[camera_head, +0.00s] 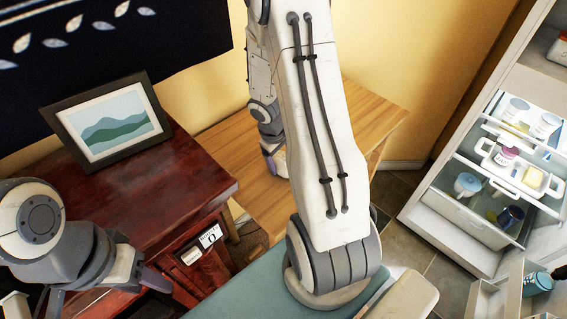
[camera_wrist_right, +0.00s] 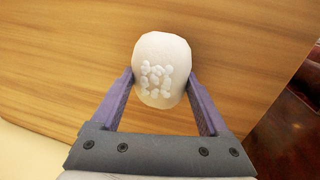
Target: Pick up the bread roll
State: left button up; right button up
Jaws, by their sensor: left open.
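In the right wrist view, a pale rounded piece with a cluster of small bumps (camera_wrist_right: 160,68), which I take for the bread roll, sits between the fingertips of my right gripper (camera_wrist_right: 160,77). The fingertips meet its left and right edges in the picture. Whether they press on it or only flank it cannot be told. Wooden surface shows behind it. In the head view my right gripper (camera_head: 274,150) is low over the wooden bench, partly behind my arm; the roll is not clearly visible there. My left gripper (camera_head: 105,292) is open and empty at the lower left.
The wooden bench (camera_head: 375,110) stands by the yellow wall. A dark red cabinet (camera_head: 150,200) with a framed picture (camera_head: 108,128) is on the left. An open fridge (camera_head: 440,220) with cups and a white tray is on the right. Tiled floor lies between.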

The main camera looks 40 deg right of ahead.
jog(key=shift+c, duration=0.7)
jog(key=shift+r, duration=0.5)
notch_tip(320, 180, up, 4)
jog(key=shift+s+d+f+p, duration=0.1)
jog(key=shift+d+p, duration=0.05)
jog(key=shift+p, duration=0.9)
jog(key=s+d+r+p, duration=0.2)
jog(key=s+d+r, duration=0.4)
jog(key=s, duration=0.3)
jog(key=shift+d, duration=0.4)
